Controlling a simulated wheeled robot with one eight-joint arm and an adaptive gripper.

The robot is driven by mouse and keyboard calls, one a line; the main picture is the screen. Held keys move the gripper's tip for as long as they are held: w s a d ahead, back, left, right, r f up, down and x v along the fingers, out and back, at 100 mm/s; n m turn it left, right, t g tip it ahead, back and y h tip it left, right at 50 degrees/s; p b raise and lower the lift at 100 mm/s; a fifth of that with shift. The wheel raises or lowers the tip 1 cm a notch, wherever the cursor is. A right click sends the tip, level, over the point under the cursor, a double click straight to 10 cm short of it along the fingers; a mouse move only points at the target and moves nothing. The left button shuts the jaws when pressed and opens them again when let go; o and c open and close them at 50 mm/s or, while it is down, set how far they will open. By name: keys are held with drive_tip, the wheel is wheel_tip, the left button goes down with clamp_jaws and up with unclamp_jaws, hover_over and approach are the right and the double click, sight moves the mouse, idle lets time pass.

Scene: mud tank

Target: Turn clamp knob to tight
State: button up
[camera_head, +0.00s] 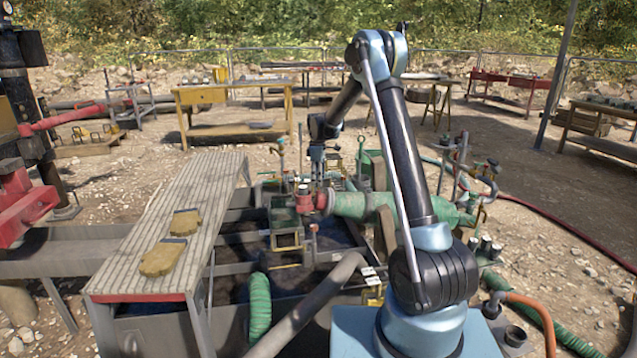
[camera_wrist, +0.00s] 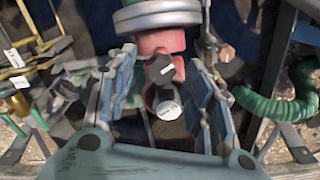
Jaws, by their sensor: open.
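A dark, faceted clamp knob (camera_wrist: 159,69) with a small white mark shows in the wrist view, in front of a red fitting (camera_wrist: 160,42). A second, dark-sided part with a pale labelled face (camera_wrist: 168,109) sits just below it in the picture. My gripper (camera_wrist: 163,75) is open, one finger to the left and one to the right of these parts. I see gaps on both sides; contact is not visible. In the head view my gripper (camera_head: 317,172) points down above the red fitting (camera_head: 309,199) on the green pipe. The knob is too small to make out there.
A green pipe (camera_head: 350,205) runs right from the fitting. A slatted walkway (camera_head: 185,215) with two tan gloves (camera_head: 163,257) lies left. Green hose (camera_wrist: 283,97) and frame bars (camera_wrist: 265,60) flank the spot in the wrist view. Dark tank openings lie below.

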drive_tip(key=shift+f, duration=0.45)
drive_tip(key=c, duration=1.1)
drive_tip(key=shift+o, duration=0.2)
